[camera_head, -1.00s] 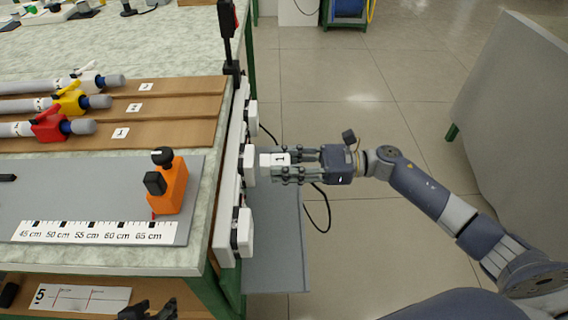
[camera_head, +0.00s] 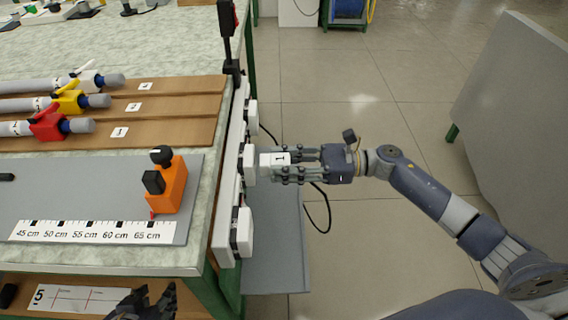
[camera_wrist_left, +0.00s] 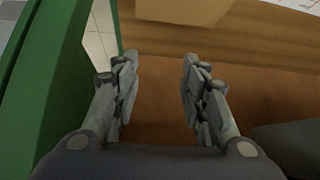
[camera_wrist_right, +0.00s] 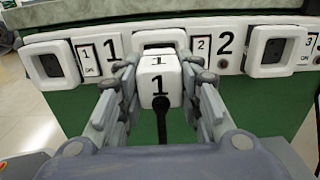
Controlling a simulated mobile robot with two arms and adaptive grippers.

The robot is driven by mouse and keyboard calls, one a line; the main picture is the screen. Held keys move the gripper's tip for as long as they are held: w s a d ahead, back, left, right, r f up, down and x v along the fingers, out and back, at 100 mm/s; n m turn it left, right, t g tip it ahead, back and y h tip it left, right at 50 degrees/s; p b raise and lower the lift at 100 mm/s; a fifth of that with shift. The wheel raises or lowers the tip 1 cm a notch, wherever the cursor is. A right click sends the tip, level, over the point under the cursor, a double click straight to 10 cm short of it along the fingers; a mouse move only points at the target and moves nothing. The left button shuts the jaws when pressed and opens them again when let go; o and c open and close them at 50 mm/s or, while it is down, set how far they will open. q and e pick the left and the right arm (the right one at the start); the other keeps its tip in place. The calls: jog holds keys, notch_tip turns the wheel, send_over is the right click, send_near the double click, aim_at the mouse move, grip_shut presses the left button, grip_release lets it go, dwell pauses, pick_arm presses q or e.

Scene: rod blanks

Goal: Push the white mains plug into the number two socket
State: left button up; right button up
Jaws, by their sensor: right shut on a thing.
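The white mains plug (camera_head: 274,159), marked 1, is held between the fingers of my right gripper (camera_head: 292,167). In the right wrist view the plug (camera_wrist_right: 160,80) sits level in front of the middle white socket (camera_wrist_right: 161,40), its black cord hanging toward me. In the head view its front is at or very near the socket block (camera_head: 249,163); I cannot tell whether its pins have entered. A switch marked 2 (camera_wrist_right: 201,48) and a large 2 are right of that socket. My left gripper (camera_wrist_left: 158,75) is open and empty, low by the bench shelf.
Another socket (camera_wrist_right: 50,65) is at the left and one (camera_wrist_right: 270,52) at the right of the strip. An orange block (camera_head: 168,185) stands on the bench corner. A grey panel (camera_head: 275,240) lies below the strip.

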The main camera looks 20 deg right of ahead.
aim_at(269, 164)
pick_arm(q)
jog(key=shift+w+d+r, duration=0.1)
jog(key=shift+w, duration=0.1)
pick_arm(e)
jog(key=shift+a, duration=0.1)
dwell(0.4)
jog(key=shift+x, duration=1)
pick_arm(q)
jog(key=w+r, duration=0.1)
jog(key=w+d+r+t, duration=0.1)
jog(key=shift+w+t+h+b, duration=0.3)
pick_arm(e)
jog(key=shift+a, duration=0.15)
pick_arm(q)
jog(key=shift+w+r, duration=0.1)
jog(key=shift+w, duration=0.1)
pick_arm(e)
jog(key=shift+w+a, duration=0.1)
jog(key=shift+a, duration=0.1)
pick_arm(q)
jog(key=shift+w+d+r+t, duration=0.15)
jog(key=shift+d+r+t, duration=0.05)
jog(key=shift+t, duration=0.1)
pick_arm(e)
jog(key=shift+a, duration=0.15)
